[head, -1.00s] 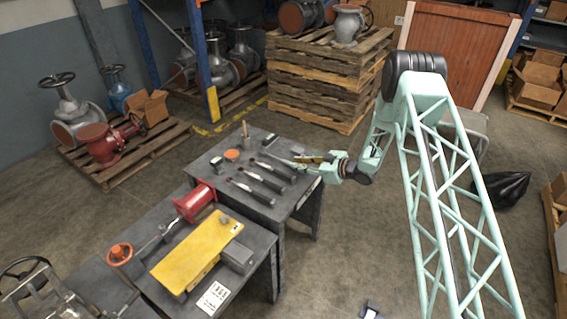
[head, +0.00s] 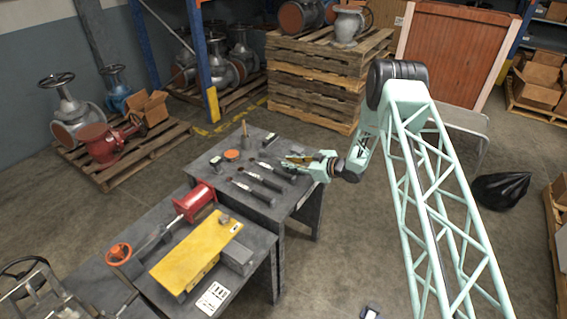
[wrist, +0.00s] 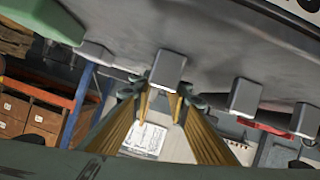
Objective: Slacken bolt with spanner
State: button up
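Several spanners lie in a row on the dark far table, with black handles and pale shafts; one (head: 262,184) is in the middle and another (head: 250,191) is nearest. My gripper (head: 287,161) is low over the table's right side, by the handle end of the farthest one (head: 272,169). In the wrist view my gripper (wrist: 161,98) is open, with a gap between its yellowish fingers. A grey block-like end (wrist: 168,68) shows at the fingertips; I cannot tell whether they touch it. The bolt (head: 224,218) appears as a small grey piece on the yellow block (head: 190,255).
A red cylinder (head: 194,202) and an orange handwheel (head: 119,254) are on the near bench. A small upright tool (head: 245,130) and an orange disc (head: 232,155) are on the far table. Stacked pallets (head: 315,95) stand behind.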

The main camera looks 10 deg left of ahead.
jog(key=shift+c, duration=0.9)
grip_shut()
jog(key=shift+r, duration=0.15)
